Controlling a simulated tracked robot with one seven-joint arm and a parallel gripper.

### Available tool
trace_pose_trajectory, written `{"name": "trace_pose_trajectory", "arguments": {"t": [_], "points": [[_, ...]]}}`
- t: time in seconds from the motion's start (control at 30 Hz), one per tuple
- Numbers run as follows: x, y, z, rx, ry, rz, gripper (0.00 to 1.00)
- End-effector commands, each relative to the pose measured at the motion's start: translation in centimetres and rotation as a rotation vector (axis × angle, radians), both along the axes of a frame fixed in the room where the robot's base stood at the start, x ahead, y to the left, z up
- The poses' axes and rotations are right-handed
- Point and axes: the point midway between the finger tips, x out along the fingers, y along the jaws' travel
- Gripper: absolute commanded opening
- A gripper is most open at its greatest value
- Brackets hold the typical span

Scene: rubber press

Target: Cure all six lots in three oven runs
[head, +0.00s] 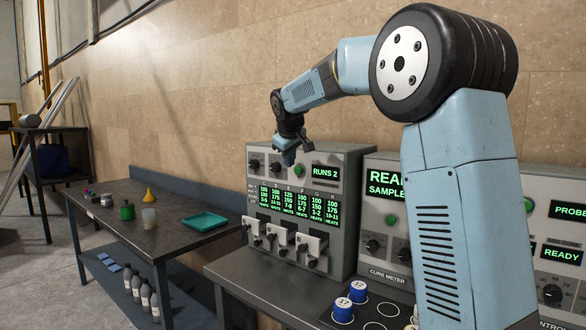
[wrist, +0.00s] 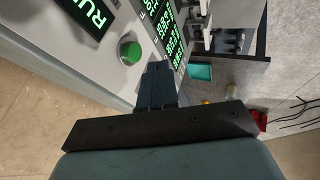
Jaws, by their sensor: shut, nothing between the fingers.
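The oven cabinet (head: 338,175) stands on the bench in the head view, with a "RUNS 2" display (head: 325,172), a green table of figures for columns labelled C to H, and black knobs. Several slots with levers (head: 300,243) line its lower front. My gripper (head: 288,158) is shut and empty, just in front of the upper panel beside the green button (head: 299,171). The button also shows in the wrist view (wrist: 130,50), close to the fingertips (wrist: 155,70) and apart from them. Blue-sided lots with white tops (head: 343,309) stand on the bench at the lower right.
The cure meter (head: 385,245) reads "READ… SAMPLE", partly hidden by my arm. Another unit (head: 562,252) reads "READY" and "PROBE". A side table (head: 165,235) on the left holds a teal tray (head: 203,221), yellow funnel (head: 149,194) and containers; bottles stand on its lower shelf.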

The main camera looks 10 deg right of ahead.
Motion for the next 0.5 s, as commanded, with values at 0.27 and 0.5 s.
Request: {"name": "trace_pose_trajectory", "arguments": {"t": [0.27,0.5], "points": [[-2.6,0.0,3.5,0.001,-0.001,-0.004,0.0],[-3.3,0.0,4.5,0.001,0.0,-0.006,0.0]]}}
